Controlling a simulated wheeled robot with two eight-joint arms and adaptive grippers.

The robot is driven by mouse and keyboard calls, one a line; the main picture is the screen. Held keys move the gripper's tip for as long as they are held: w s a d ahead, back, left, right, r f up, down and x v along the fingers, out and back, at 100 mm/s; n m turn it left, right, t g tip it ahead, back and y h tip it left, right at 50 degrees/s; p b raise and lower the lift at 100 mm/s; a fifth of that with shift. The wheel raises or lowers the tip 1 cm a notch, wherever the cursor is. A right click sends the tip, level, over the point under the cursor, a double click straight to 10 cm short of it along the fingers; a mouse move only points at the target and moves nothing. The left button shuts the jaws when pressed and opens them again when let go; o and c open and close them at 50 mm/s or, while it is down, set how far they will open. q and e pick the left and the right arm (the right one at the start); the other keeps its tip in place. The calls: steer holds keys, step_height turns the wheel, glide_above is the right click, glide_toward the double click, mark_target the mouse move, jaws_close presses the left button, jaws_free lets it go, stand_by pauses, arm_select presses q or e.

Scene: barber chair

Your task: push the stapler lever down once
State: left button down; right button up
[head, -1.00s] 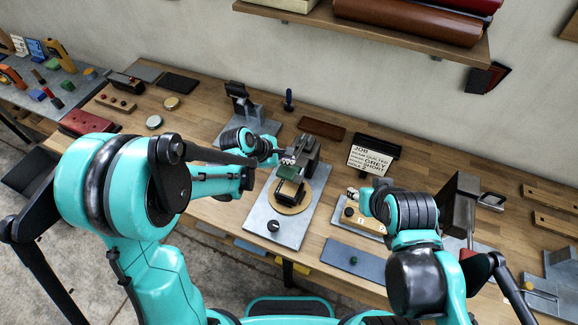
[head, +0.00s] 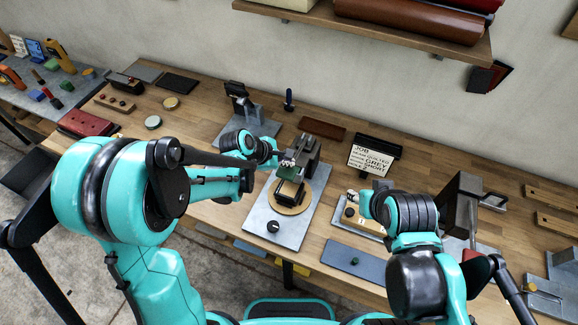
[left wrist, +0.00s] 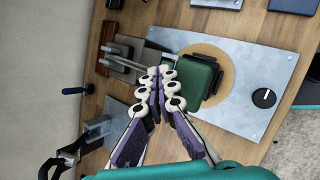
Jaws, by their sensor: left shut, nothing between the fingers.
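The stapler, which I take to be the device on the grey plate, has a dark green top piece (head: 290,173) over a black body (head: 289,191) on a round tan disc (head: 287,209). Which part is its lever is not clear. In the left wrist view the green piece (left wrist: 199,79) lies just beyond my fingers. My left gripper (head: 286,162) is shut and empty, its pale beaded fingertips (left wrist: 162,75) at the green piece's edge; I cannot tell whether they touch. My right gripper (head: 352,193) is over a wooden block, its fingers too small to read.
The grey plate (head: 273,240) carries a black knob (head: 273,226) in front and an upright grey frame (head: 306,146) behind the green piece. A job sign (head: 371,159) stands behind to the right. A wooden block with buttons (head: 352,216) and a blue-grey mat (head: 355,262) lie right.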

arm_select(q)
steer(key=shift+s+a+f+b, duration=0.1)
steer(key=shift+s+f+b, duration=0.1)
steer(key=shift+f+b, duration=1.15)
stand_by(1.0)
steer(key=shift+r, duration=0.15)
stand_by(0.4)
steer(key=shift+w+r+p, duration=0.15)
steer(key=shift+r+p, duration=0.5)
steer(key=shift+r, duration=0.3)
steer(key=shift+w+r+p, duration=0.15)
steer(key=shift+r+p, duration=0.5)
steer(key=shift+r, duration=0.25)
steer(key=r+p, duration=0.2)
steer(key=r, duration=0.1)
steer(key=r+p, duration=0.1)
steer(key=r, duration=0.1)
steer(key=shift+w+d, duration=0.3)
steer(key=shift+w, duration=0.1)
